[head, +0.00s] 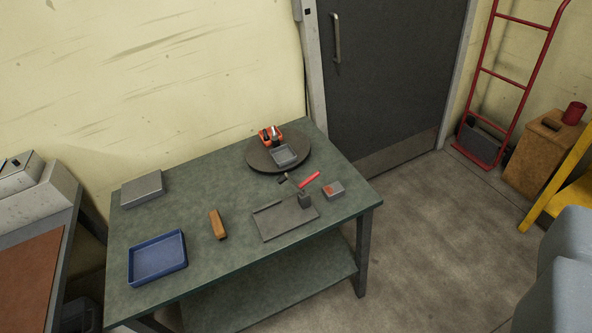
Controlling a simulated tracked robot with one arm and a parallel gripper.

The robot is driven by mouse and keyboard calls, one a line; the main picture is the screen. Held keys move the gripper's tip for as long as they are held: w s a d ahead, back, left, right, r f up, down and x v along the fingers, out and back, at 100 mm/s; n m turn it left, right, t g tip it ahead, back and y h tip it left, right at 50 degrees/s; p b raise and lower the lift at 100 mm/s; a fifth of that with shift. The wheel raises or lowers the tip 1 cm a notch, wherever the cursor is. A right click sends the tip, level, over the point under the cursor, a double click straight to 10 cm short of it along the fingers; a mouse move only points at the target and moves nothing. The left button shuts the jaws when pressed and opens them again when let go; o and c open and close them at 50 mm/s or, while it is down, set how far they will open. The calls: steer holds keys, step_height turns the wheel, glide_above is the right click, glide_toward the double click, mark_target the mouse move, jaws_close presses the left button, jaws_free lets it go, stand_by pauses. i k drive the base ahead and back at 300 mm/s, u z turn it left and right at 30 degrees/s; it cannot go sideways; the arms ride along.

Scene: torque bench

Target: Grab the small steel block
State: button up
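A small grey box with a red patch on top (334,190) sits just right of the plate. A larger flat grey box (142,188) lies at the bench's back left. My gripper is not in view.
The green bench (190,200) also holds a blue tray (157,258), an orange-brown bar (217,225), a red-handled tool (309,180) and a dark round turntable (258,158) with orange and grey items. Clear floor (430,230) lies to its right.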

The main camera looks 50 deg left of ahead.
mark_target(334, 191)
steer(key=u, duration=0.35)
steer(key=i, duration=0.85)
steer(key=u, duration=0.45)
steer(key=k, duration=0.9)
steer(key=u, duration=0.2)
steer(key=i, duration=0.9)
steer(key=z, duration=0.1)
